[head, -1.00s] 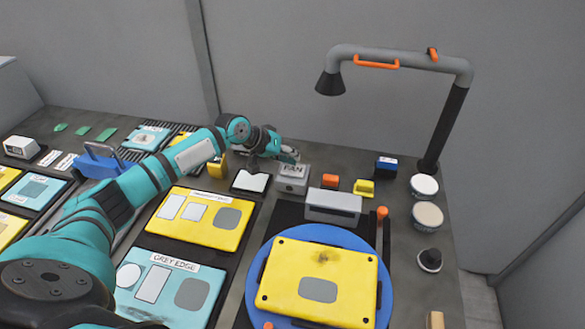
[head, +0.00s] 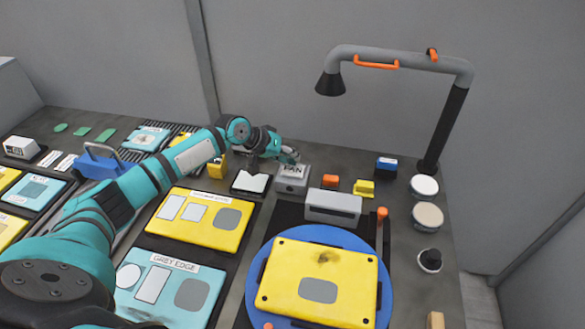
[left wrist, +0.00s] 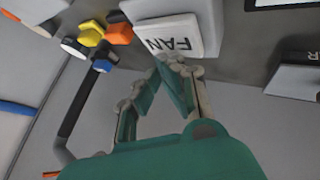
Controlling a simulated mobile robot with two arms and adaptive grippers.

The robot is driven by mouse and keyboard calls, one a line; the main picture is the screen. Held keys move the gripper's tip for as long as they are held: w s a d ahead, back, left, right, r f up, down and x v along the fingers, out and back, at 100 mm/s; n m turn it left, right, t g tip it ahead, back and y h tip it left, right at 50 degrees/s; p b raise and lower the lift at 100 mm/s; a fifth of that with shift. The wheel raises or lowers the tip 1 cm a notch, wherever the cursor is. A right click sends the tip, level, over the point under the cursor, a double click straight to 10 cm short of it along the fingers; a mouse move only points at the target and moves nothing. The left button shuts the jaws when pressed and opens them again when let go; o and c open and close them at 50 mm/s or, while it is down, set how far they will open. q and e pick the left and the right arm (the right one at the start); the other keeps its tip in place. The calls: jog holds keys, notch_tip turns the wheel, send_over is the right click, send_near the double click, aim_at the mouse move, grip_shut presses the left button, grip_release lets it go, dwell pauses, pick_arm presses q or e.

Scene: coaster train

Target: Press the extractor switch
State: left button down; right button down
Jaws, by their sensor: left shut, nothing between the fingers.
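The extractor switch is a pale grey box labelled FAN (head: 292,178), standing at the back of the bench in the head view. It also shows at the top of the left wrist view (left wrist: 172,34), with its lettering upside down. My left gripper (head: 293,158) is shut and empty, its fingertips at the top back edge of the FAN box. In the left wrist view the fingertips (left wrist: 170,60) meet right beside the lettered face; I cannot tell whether they touch it. My right gripper is not in view.
A grey extractor arm with a dark hood (head: 330,84) rises at the back right. Orange (head: 330,181) and yellow (head: 364,188) blocks stand right of the switch, a grey block (head: 333,206) in front. A yellow panel (head: 320,282) lies on a blue disc (head: 384,290).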

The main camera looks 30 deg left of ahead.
aim_at(291, 168)
pick_arm(q)
jog(key=shift+f, duration=0.2)
jog(key=shift+f, duration=0.25)
jog(key=shift+f, duration=0.35)
dwell(0.4)
jog(key=shift+r, duration=0.1)
jog(key=shift+r+p, duration=0.55)
jog(key=shift+r, duration=0.15)
jog(key=shift+r, duration=0.1)
notch_tip(291, 168, up, 6)
jog(key=p, duration=0.5)
jog(key=shift+f, duration=0.25)
